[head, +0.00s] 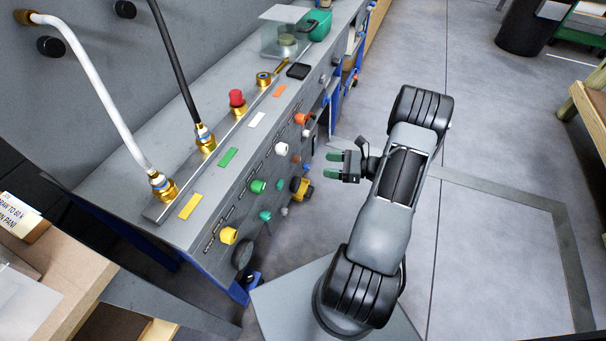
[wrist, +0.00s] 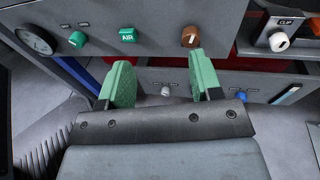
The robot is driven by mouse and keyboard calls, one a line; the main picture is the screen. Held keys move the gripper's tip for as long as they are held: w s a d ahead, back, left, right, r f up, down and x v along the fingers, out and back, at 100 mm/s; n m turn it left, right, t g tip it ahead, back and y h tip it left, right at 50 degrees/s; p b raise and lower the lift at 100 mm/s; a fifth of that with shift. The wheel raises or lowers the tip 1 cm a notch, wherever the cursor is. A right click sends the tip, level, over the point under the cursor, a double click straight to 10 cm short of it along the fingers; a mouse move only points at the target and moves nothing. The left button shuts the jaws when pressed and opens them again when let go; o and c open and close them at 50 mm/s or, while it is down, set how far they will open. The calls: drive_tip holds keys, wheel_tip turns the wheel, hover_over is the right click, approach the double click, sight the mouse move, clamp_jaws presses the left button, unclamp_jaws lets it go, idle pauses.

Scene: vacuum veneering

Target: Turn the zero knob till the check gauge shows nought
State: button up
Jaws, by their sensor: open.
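My gripper (head: 331,162) is open and empty, held to the right of the grey bench's front panel (head: 205,262). In the wrist view its green fingers (wrist: 158,62) point at the panel with a clear gap between them. A brown knob (wrist: 191,37) with a pale mark is just beyond the right finger. A green knob (wrist: 77,39) sits beside the gauge. No label marks which knob is the zero knob.
A green AIR block (wrist: 127,35) and a white knob under a CLIP label (wrist: 279,41) are on the panel. Several coloured knobs, among them a yellow one (head: 228,235), stick out of it. A white hose (head: 104,91) rises from the bench top.

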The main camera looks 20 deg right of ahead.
sight(300, 160)
wheel_tip(300, 160, down, 6)
drive_tip(key=d+m+t+h+b, duration=0.1)
drive_tip(key=d+m+t+b, duration=0.1)
drive_tip(key=d+m+t, duration=0.1)
drive_tip(key=b+x, duration=0.2)
drive_tip(key=x, duration=1.1)
drive_tip(key=shift+w+d+r+b, duration=0.1)
drive_tip(key=shift+b, duration=0.2)
